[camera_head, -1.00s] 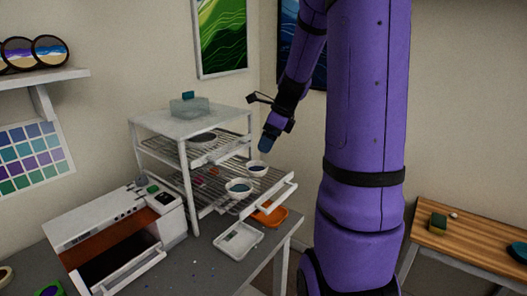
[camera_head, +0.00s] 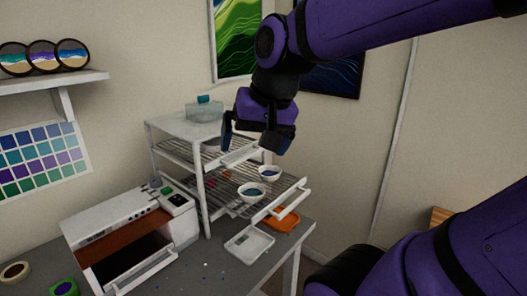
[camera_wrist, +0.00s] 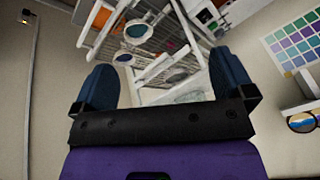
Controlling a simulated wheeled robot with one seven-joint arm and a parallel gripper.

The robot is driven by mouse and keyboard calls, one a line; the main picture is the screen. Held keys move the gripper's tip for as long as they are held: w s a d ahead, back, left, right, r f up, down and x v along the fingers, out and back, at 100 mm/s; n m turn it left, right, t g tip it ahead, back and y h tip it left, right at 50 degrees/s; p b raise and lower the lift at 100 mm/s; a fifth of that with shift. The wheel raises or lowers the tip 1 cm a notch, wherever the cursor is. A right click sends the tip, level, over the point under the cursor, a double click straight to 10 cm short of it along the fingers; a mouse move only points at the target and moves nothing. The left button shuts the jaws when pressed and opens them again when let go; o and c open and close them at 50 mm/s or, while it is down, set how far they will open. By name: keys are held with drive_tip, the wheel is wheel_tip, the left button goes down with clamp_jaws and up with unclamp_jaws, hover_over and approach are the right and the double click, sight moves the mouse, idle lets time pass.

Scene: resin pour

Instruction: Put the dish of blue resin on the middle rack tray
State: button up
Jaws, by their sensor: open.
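Two white dishes of dark blue resin sit on a pulled-out wire tray of the rack: a front dish (camera_head: 251,193) and a back dish (camera_head: 269,173). Two round dishes also show in the wrist view, a larger one (camera_wrist: 138,32) and a smaller one (camera_wrist: 123,58). The white rack (camera_head: 203,190) has wire trays under a solid top. My gripper (camera_head: 250,147) is open and empty, in front of the rack's upper part and above the dishes in the picture. It hides part of the upper tray.
A clear box (camera_head: 204,112) with a teal lid piece stands on the rack top. A white tray (camera_head: 249,244) and an orange tray (camera_head: 283,221) lie by the rack. An open white machine (camera_head: 130,240) stands left. The pulled-out tray's handle (camera_head: 289,200) juts forward.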

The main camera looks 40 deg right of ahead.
drive_tip(key=s+n, duration=0.1)
drive_tip(key=n, duration=0.1)
drive_tip(key=s+a+n, duration=0.1)
drive_tip(key=s+n, duration=0.1)
drive_tip(key=s+a+n, duration=0.1)
drive_tip(key=shift+s+n+t, duration=0.4)
idle(0.7)
